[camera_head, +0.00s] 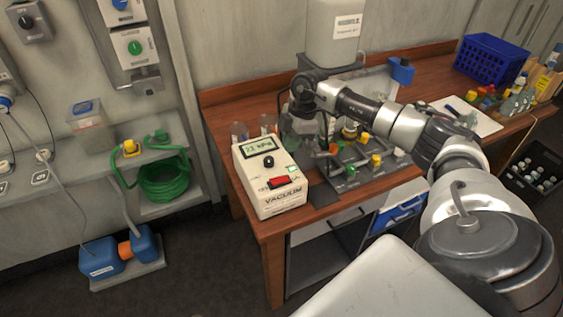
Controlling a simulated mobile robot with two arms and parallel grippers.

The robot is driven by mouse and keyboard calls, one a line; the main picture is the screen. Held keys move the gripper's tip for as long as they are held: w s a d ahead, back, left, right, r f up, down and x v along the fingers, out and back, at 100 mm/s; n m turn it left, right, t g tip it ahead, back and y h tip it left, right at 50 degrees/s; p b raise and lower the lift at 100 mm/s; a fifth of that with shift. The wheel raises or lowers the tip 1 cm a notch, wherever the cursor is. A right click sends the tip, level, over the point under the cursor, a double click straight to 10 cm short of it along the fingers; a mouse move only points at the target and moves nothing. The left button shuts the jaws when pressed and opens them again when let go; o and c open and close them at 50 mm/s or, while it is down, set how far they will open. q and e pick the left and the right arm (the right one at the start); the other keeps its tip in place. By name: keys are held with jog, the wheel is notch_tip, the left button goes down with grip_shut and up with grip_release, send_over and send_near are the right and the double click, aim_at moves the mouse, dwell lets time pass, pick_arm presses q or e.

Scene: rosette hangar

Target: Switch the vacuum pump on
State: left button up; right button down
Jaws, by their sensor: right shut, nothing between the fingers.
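The vacuum pump (252,184) is a cream box labelled VACUUM at the front left corner of the wooden bench. Its top has a lit display (262,145) with a reading in kPa, a black knob (268,161), a red rocker switch (278,182) and a small green patch. I cannot tell which way the switch is tipped. My right arm reaches in from the right across the bench. My right gripper (301,112) points down behind and right of the pump, apart from it. It is shut and empty, with its fingertips hard to make out. My left gripper is not in view.
A dark tray (352,176) with yellow-capped fittings lies right of the pump. A large container (336,35) stands behind my wrist. A blue crate (490,58) is at the back right. A shelf with a green hose (164,180) is left, across a gap.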

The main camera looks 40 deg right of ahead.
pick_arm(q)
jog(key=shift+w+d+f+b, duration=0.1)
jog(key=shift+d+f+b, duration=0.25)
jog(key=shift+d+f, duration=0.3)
pick_arm(e)
jog(key=v, duration=0.3)
jog(key=shift+d+r, duration=0.2)
jog(key=shift+d, duration=0.1)
jog(key=shift+a, duration=0.2)
